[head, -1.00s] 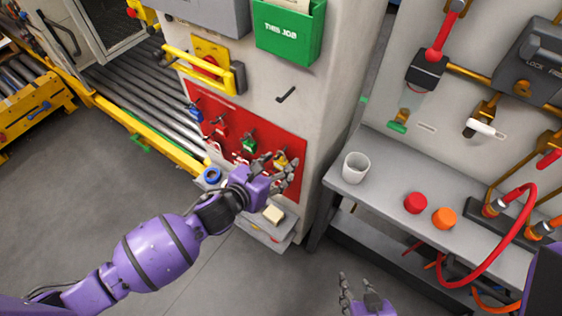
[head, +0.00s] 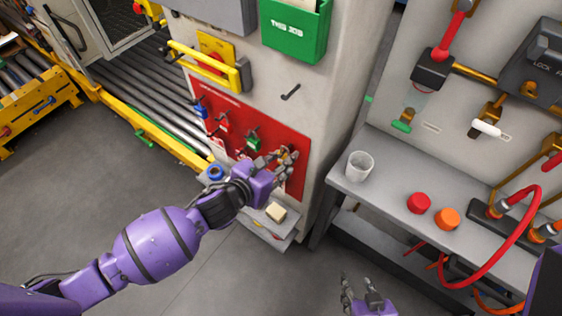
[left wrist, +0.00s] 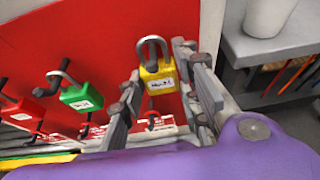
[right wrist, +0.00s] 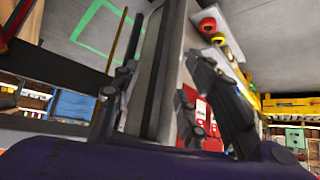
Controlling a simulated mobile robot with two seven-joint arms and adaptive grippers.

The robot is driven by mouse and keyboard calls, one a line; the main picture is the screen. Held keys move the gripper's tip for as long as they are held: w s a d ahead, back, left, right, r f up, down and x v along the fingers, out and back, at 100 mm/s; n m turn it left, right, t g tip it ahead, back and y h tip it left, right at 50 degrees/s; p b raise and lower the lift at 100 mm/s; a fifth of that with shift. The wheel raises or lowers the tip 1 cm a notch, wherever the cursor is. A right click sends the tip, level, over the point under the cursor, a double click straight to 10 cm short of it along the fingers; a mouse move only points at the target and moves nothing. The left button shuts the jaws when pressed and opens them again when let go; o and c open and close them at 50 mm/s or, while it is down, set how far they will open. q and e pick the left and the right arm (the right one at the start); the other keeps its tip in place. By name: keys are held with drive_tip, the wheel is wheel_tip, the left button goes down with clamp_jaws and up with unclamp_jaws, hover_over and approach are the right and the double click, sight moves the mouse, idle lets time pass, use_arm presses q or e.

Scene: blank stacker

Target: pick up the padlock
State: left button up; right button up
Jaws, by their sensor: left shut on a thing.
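A yellow padlock (left wrist: 158,77) with a silver shackle and a white label is between the fingers of my left gripper (left wrist: 165,100), in front of the red board (head: 235,152). My left gripper (head: 283,160) is shut on it. The padlock is upright with its shackle on top; I cannot tell whether the shackle still rests on a peg. In the head view the fingers hide most of it. A green padlock (left wrist: 80,96) and a red padlock (left wrist: 20,114) hang to its left on pegs. My right gripper (right wrist: 160,105) is open and empty, low at the front.
A blue padlock (head: 200,110) also hangs on the board. The grey bench (head: 392,190) at right carries a white cup (head: 360,165), red and orange caps and a red hose.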

use_arm(q)
drive_tip(key=s+a+b, duration=0.2)
drive_tip(key=s+a, duration=0.9)
drive_tip(key=s, duration=0.3)
drive_tip(key=shift+s+r, duration=0.2)
drive_tip(key=shift+r, duration=0.05)
use_arm(e)
drive_tip(key=shift+s+d+f, duration=0.15)
drive_tip(key=shift+f, duration=0.25)
drive_tip(key=shift+s+d+f, duration=0.1)
drive_tip(key=shift+f, duration=0.3)
use_arm(q)
drive_tip(key=shift+w+d, duration=0.1)
